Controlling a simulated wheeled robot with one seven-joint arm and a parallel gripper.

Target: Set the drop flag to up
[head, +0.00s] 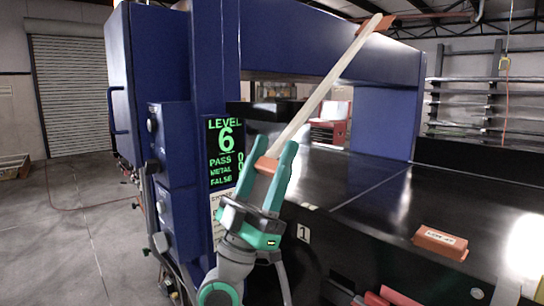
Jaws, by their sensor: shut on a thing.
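My gripper (268,150) points up in front of the blue machine's screen, its two teal fingers on either side of an orange piece (266,166) and shut on it. A long pale stick (325,86) runs from this piece up and right across the blue machine. At its top end is another orange-brown patch (384,23); whether it belongs to the stick or lies behind it is unclear. No part is labelled as the drop flag, and I cannot tell whether the stick is part of it.
The blue machine (210,60) carries a screen (224,150) reading LEVEL 6, PASS, METAL and FALSE. A black conveyor (370,205) runs to the right, with a labelled orange block (440,242) on it. Shelves (490,100) stand behind. The floor at left is mostly clear.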

